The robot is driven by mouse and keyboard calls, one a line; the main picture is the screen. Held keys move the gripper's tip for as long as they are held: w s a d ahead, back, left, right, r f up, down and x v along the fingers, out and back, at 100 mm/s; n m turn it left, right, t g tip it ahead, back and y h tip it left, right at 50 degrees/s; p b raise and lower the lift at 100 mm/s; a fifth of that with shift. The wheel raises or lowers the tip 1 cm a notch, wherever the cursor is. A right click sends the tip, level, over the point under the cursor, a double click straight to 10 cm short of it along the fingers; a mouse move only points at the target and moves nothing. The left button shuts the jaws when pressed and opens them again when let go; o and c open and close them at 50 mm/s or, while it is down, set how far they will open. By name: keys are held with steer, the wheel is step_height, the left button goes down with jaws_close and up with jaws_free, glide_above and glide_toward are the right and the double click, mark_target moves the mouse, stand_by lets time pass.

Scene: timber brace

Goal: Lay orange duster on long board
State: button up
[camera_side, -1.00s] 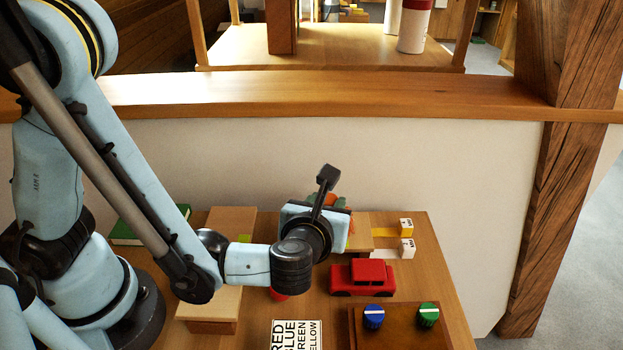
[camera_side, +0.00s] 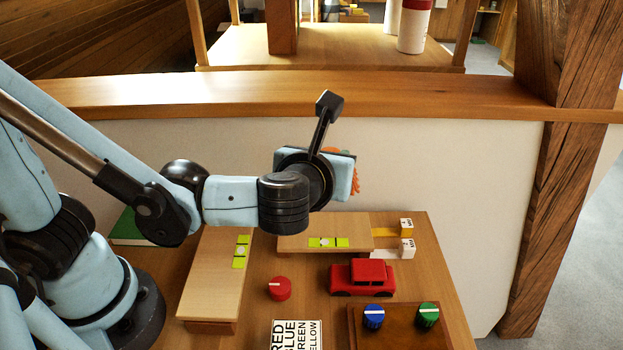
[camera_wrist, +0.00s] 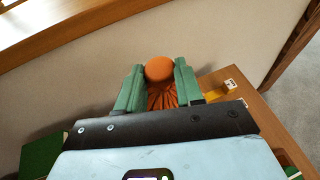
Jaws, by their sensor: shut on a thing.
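My gripper (camera_wrist: 159,72) is shut on the orange duster (camera_wrist: 162,99), its round orange knob and pleated skirt between two green fingers. In the side view the duster (camera_side: 356,180) shows only as an orange edge past my wrist, held in the air above and behind the table. A pale board (camera_side: 213,275) at the left runs from front to back and looks the longer of two. A second, shorter-looking board (camera_side: 290,232) lies crosswise below my gripper. Both have yellow-green markings, and no duster lies on either.
A red toy car (camera_side: 362,277), a red knob (camera_side: 279,288) and a brown box with blue and green knobs (camera_side: 390,333) stand on the table. White-ended blocks (camera_side: 406,248) sit by the crosswise board. A low wall (camera_side: 450,160) rises behind.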

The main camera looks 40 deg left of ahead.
steer(key=shift+w+a+r+m+t+h, duration=0.1)
steer(key=shift+a+m+t+h, duration=0.1)
steer(key=shift+a, duration=0.2)
steer(key=shift+a+r+m+t+h, duration=0.1)
steer(key=shift+a+m, duration=0.1)
steer(key=shift+a, duration=0.15)
steer(key=shift+a+m+t+h, duration=0.3)
steer(key=shift+a+m+h, duration=0.5)
steer(key=shift+h, duration=0.1)
steer(key=shift+s+a+r+m+t+h, duration=0.2)
steer(key=shift+s+a+m+h, duration=0.3)
steer(key=shift+m+h, duration=0.45)
steer(key=shift+s+a+r+m+t+h, duration=0.15)
steer(key=shift+s+a+m+h, duration=0.35)
steer(key=shift+m+h, duration=0.4)
steer(key=shift+w+d+f+n+y, duration=0.25)
steer(key=shift+w+d+n+y, duration=0.45)
steer(key=shift+n+y, duration=0.25)
steer(key=shift+w+d+f+n+y, duration=0.1)
steer(key=shift+w+d+n+y, duration=0.15)
steer(key=shift+d+n+y, duration=0.4)
steer(key=shift+w+d+n+g+y, duration=0.15)
steer(key=shift+d+n+g+y, duration=0.45)
steer(key=shift+n+y, duration=0.3)
steer(key=shift+s+d+f+n+g+y, duration=0.1)
steer(key=shift+d+n+g+y, duration=0.1)
steer(key=shift+d+n+y, duration=0.2)
steer(key=shift+s+d+n+g+y, duration=0.1)
steer(key=shift+d+n+g+y, duration=0.05)
steer(key=shift+d+n+y, duration=0.15)
